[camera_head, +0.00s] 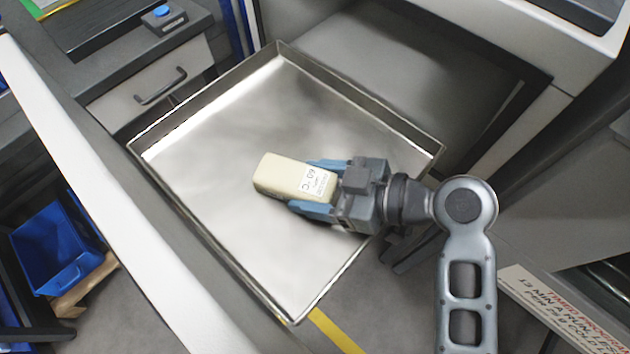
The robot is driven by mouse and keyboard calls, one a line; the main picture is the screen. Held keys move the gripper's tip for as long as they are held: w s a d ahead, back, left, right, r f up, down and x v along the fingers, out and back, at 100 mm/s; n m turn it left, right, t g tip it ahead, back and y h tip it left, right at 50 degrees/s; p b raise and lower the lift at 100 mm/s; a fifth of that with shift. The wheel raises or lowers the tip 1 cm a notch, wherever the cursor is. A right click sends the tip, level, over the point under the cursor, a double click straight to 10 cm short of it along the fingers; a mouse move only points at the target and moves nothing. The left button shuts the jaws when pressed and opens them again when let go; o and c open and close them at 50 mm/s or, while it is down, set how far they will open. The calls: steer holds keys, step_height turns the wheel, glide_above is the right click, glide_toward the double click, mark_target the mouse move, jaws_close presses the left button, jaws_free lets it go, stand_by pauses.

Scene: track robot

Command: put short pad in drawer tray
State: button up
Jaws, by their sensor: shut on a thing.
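The short pad (275,174) is a cream block with a white printed label facing up. My gripper (318,188) is shut on it, with blue fingers along both of its long sides. The pad's free end points left in the picture. The drawer tray (215,205) is a wide, shallow, shiny metal tray with low walls. The pad and the gripper are over the tray's right-hand part, inside its walls as seen from above. I cannot tell whether the pad touches the tray floor.
The rest of the tray floor is bare. A grey cabinet with a handled drawer (150,85) stands at upper left, with a blue button box (164,18) on top. A blue bin (60,250) is at lower left. A printed sign (565,310) is at lower right.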

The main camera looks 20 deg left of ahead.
steer(key=shift+f, duration=0.2)
steer(key=o, duration=1)
steer(key=shift+o, duration=0.2)
steer(key=shift+r, duration=0.1)
steer(key=shift+r, duration=0.1)
steer(key=v, duration=0.7)
steer(key=shift+d+r, duration=0.1)
steer(key=shift+d, duration=0.2)
